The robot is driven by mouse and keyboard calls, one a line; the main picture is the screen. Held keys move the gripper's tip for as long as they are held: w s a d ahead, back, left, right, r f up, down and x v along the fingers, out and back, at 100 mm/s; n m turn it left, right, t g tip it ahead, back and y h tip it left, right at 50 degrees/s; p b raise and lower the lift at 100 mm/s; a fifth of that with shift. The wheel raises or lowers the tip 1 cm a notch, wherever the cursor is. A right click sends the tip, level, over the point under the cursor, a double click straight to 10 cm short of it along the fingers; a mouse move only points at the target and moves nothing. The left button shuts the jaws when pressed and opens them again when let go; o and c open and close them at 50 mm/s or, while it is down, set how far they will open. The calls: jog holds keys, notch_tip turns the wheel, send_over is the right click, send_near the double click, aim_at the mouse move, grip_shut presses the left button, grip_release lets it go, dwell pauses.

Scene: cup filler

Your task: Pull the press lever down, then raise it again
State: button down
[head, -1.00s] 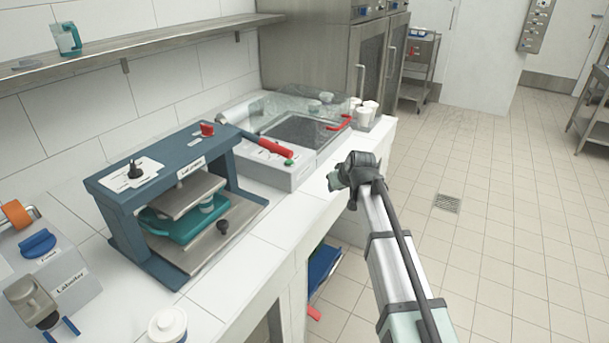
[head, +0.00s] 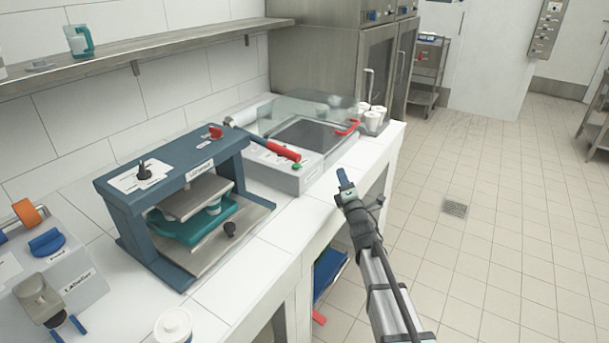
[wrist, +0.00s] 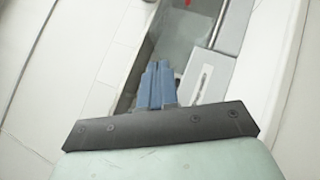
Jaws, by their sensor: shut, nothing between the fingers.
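The blue-framed press (head: 178,180) stands on the counter at left, with a metal plate above a teal piece inside it. A bit of red shows at the top of the wrist view.
A basin unit with a clear cover (head: 318,108) and a red handle (head: 347,128) stands behind the lever. White cups (head: 372,117) sit at the counter's far end. A labelled device (head: 52,275) and a white tub (head: 173,325) are at near left. The floor at right is open.

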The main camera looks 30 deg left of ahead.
jog(key=s+n+g+y, duration=0.3)
jog(key=s+n, duration=0.1)
jog(key=n, duration=0.2)
jog(key=s+f+n+g+y, duration=0.1)
jog(key=s+n+g+y, duration=0.2)
jog(key=s+n+g, duration=0.1)
jog(key=s+f+n+g+y, duration=0.1)
jog(key=s+n+g+y, duration=0.2)
jog(key=n, duration=0.4)
jog(key=shift+s+n+g+y, duration=0.3)
jog(key=shift+s+g+y, duration=0.1)
jog(key=shift+s, duration=0.2)
jog(key=x, duration=1)
jog(key=shift+d, duration=0.1)
notch_tip(320, 180, up, 23)
jog(key=a+n+g+h, duration=0.1)
jog(key=a+h, duration=0.2)
jog(key=h, duration=0.1)
jog(key=shift+g, duration=0.3)
jog(key=shift+f, duration=0.1)
